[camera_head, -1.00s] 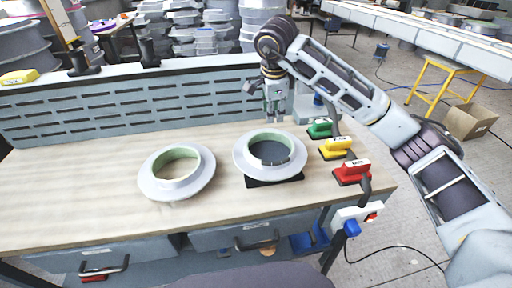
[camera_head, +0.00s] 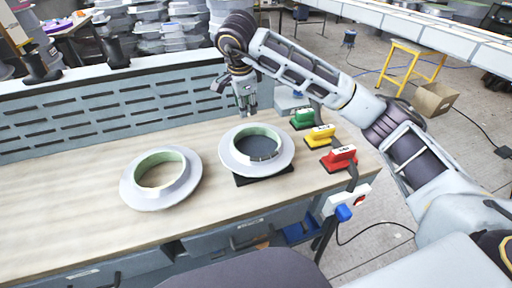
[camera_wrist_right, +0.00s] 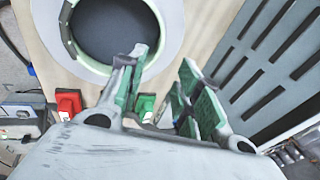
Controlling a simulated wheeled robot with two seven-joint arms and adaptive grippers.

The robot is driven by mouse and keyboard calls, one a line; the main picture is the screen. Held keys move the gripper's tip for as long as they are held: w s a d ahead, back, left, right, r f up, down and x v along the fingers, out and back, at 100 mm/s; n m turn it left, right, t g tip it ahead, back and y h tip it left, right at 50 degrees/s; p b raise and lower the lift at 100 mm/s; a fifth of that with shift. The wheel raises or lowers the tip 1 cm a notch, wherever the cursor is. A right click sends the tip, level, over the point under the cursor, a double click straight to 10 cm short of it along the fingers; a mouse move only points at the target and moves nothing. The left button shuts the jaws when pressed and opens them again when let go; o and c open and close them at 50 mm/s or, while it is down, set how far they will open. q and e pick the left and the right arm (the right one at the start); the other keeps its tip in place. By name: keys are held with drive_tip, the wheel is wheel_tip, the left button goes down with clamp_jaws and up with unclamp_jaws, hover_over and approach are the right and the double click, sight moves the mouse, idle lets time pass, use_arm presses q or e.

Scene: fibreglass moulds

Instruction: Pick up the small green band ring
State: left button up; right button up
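Two white flanged rings with pale green inner bands lie on the wooden workbench (camera_head: 60,203). The left ring (camera_head: 133,195) lies directly on the wood. The right ring (camera_head: 284,158) lies on a black square pad (camera_head: 262,178). They look close in size; I cannot tell which is the small one. My right gripper (camera_head: 247,110) points down above the bench, just behind the right ring. In the right wrist view its green-padded fingers (camera_wrist_right: 165,62) are apart with nothing between them, and a ring (camera_wrist_right: 172,22) shows beyond them. My left gripper is out of view.
A slotted grey back panel (camera_head: 110,110) rises behind. A power socket box (camera_head: 345,200) sits at the right front edge. The bench's left part is clear.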

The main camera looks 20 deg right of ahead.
hover_over(248, 128)
drive_tip(key=s, duration=0.2)
wheel_tip(248, 128, down, 7)
drive_tip(key=shift+w+a+r, duration=0.15)
drive_tip(key=shift+w+a, duration=0.1)
drive_tip(key=shift+p+x, duration=0.3)
drive_tip(key=shift+x, duration=2.3)
drive_tip(key=shift+c, duration=0.2)
clamp_jaws()
